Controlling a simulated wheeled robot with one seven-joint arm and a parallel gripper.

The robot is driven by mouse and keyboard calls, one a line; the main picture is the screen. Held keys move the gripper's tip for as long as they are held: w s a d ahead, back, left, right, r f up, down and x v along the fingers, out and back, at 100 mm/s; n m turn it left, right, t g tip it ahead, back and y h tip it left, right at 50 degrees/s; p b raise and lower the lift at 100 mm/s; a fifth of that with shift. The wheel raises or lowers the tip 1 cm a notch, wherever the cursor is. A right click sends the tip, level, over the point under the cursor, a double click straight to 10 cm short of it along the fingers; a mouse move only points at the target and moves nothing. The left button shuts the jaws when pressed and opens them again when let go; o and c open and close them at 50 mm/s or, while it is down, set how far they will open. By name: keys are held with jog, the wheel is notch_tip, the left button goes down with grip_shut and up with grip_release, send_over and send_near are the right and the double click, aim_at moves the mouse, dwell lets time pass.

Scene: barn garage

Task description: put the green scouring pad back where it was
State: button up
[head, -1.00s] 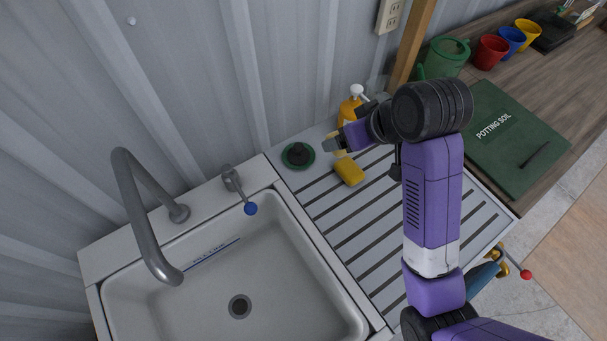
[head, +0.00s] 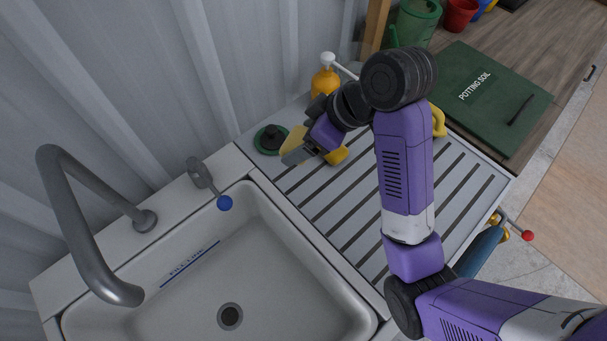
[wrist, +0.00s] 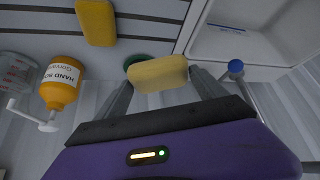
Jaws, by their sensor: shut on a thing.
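My gripper (head: 295,152) is shut on a pale yellow sponge-like block (wrist: 158,73), held above the back left of the ribbed drainboard; it also shows in the head view (head: 293,140). A flat round green pad (head: 261,148) lies at the drainboard's back left corner, with a black knobbed plug (head: 271,136) on top of it. The held block is beside the pad in the head view and partly hides it in the wrist view, where only a green edge (wrist: 134,60) shows. No green shows on the held block.
A second yellow sponge (wrist: 96,22) lies on the drainboard (head: 352,215). An orange soap bottle (head: 325,83) stands at the back. The sink (head: 185,300), its blue-tipped lever (head: 224,203) and grey tap (head: 75,215) are left.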

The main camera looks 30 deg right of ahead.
notch_tip(320, 180, down, 11)
jog(key=shift+s+r, duration=0.1)
jog(key=shift+r, duration=0.05)
jog(key=shift+f, duration=0.2)
dwell(0.3)
jog(key=o, duration=1.3)
jog(key=shift+c, duration=0.2)
jog(key=shift+r, duration=0.1)
jog(key=shift+r, duration=0.2)
jog(key=p+v, duration=0.2)
jog(key=v, duration=1)
jog(key=shift+f, duration=0.1)
